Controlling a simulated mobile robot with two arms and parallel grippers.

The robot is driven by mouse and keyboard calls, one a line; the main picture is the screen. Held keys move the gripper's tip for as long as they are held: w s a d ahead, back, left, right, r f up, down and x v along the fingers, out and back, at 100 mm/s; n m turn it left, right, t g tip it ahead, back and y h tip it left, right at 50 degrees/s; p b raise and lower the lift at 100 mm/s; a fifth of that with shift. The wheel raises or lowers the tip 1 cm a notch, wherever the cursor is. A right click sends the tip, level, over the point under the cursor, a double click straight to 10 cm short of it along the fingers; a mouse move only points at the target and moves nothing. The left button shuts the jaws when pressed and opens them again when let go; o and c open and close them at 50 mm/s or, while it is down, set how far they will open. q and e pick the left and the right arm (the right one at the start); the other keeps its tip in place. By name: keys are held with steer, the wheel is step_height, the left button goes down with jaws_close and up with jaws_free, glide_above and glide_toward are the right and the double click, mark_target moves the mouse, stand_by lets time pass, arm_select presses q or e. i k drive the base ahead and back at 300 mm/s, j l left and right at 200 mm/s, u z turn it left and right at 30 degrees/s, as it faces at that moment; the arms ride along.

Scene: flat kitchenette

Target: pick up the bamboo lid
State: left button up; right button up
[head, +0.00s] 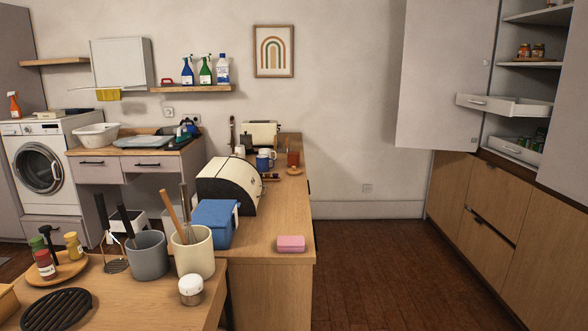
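I cannot pick out the bamboo lid with certainty. A small, round, light-wood piece (295,171) lies on the far part of the wooden counter (265,235), in front of a reddish-brown cup (293,158). It could be the lid, but it is too small to tell. Neither of my grippers shows in the head view.
Two utensil crocks, grey (150,262) and cream (194,258), stand on the near table. A tall cupboard door (445,75) hangs open. The floor (385,270) between is clear.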

mark_target(293, 172)
steer(key=i+l+z, duration=0.25)
steer(key=i+l, duration=0.15)
steer(key=i+l+z, duration=0.25)
steer(key=i+l, duration=0.15)
steer(key=i+l+z, duration=0.25)
steer(key=i, duration=0.3)
steer(key=i+l+z, duration=0.2)
steer(key=i, duration=0.3)
steer(key=i+u, duration=0.45)
steer(key=i+l+u, duration=0.1)
steer(key=i+u, duration=0.3)
steer(key=i+l+u, duration=0.25)
steer(key=u, duration=0.2)
